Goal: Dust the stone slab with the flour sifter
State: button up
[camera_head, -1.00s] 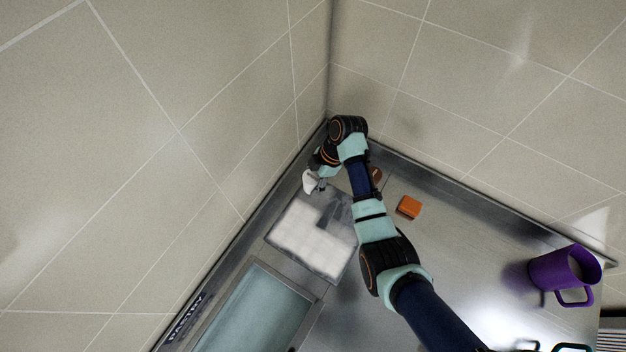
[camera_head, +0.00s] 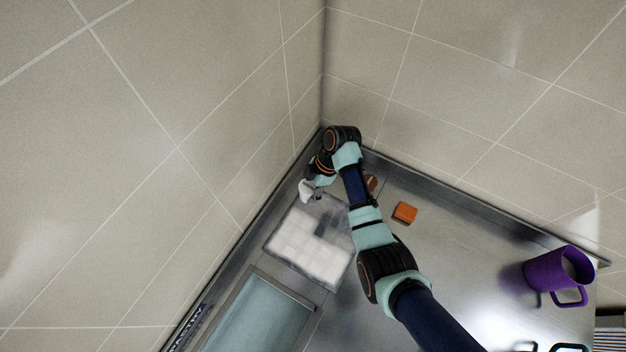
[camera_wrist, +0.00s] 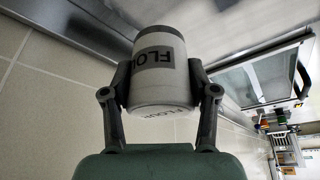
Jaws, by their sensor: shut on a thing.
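The flour sifter (camera_wrist: 160,95) is a white cylinder with a grey band and FLOUR lettering. My gripper (camera_wrist: 160,78) is shut on it, one finger on each side. In the head view the sifter (camera_head: 306,191) shows as a small white shape beside my gripper (camera_head: 316,190), at the far left corner of the stone slab (camera_head: 328,212). Much of the slab is covered in white flour (camera_head: 305,247). A grey area without much white shows toward its far end and far right. My arm hides part of the slab's right side. I cannot tell the sifter's height above it.
Tiled walls meet in the corner close behind my gripper. An orange block (camera_head: 405,212) and a brown object (camera_head: 371,183) lie right of my arm. A purple mug (camera_head: 556,272) stands far right. A glass-topped panel (camera_head: 255,315) lies nearer than the slab. The metal counter between block and mug is clear.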

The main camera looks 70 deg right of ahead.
jog(key=shift+d+f+b, duration=0.15)
jog(key=shift+d+b, duration=0.2)
jog(key=shift+b, duration=0.05)
jog(key=shift+s+r+p, duration=0.1)
jog(key=shift+r+p, duration=0.35)
jog(key=shift+p, duration=0.4)
jog(key=shift+a+f, duration=0.2)
jog(key=shift+a, duration=0.15)
jog(key=shift+d+f+b, duration=0.25)
jog(key=shift+b, duration=0.05)
jog(key=d+b, duration=0.1)
jog(key=d, duration=0.1)
jog(key=shift+s+d+r+b, duration=0.1)
jog(key=shift+s+d+b, duration=0.15)
jog(key=shift+d+b, duration=0.1)
